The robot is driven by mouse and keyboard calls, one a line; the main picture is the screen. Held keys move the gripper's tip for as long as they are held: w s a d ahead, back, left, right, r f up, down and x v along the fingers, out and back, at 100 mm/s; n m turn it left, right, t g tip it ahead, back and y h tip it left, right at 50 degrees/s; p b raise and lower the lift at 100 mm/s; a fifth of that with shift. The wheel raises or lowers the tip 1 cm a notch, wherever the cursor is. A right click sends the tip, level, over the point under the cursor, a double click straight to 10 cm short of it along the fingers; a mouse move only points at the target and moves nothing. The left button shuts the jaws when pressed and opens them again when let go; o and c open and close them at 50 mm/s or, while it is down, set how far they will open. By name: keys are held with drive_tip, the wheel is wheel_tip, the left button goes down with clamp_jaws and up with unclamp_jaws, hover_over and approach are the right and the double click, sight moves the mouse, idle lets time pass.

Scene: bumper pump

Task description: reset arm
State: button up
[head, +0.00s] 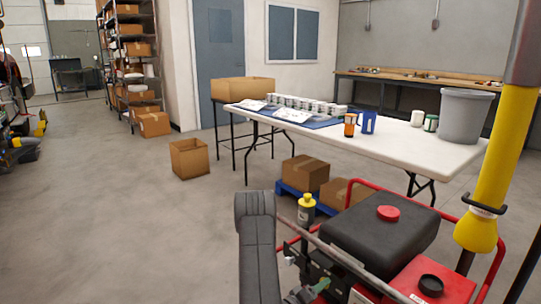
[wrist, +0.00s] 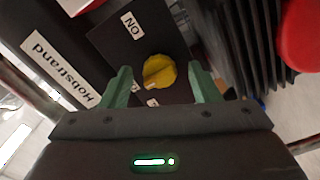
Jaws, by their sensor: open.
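My gripper (wrist: 160,70) is open, its two green fingers spread on either side of a round yellow knob (wrist: 159,72). I cannot tell whether the fingers touch it. The knob sits on a dark panel with an "ON" label (wrist: 131,26) above it. In the head view a green part of my gripper (head: 320,285) shows low beside the red-framed machine; the knob cannot be made out there. The machine has a black tank (head: 375,237) with a red cap (head: 388,213). My dark arm link stands left of it.
A yellow post (head: 498,165) rises close at right. A black-and-yellow bottle (head: 306,209) stands behind the machine. A white table (head: 400,150) with cups and a grey bin (head: 464,115) lies beyond.

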drive_tip(key=p+v, duration=0.2)
drive_tip(key=v, duration=1.1)
drive_tip(key=w+d+m+b, duration=0.3)
drive_tip(key=w+d+m, duration=0.5)
drive_tip(key=m, duration=1)
drive_tip(key=shift+w+d, duration=0.3)
drive_tip(key=shift+d, duration=0.9)
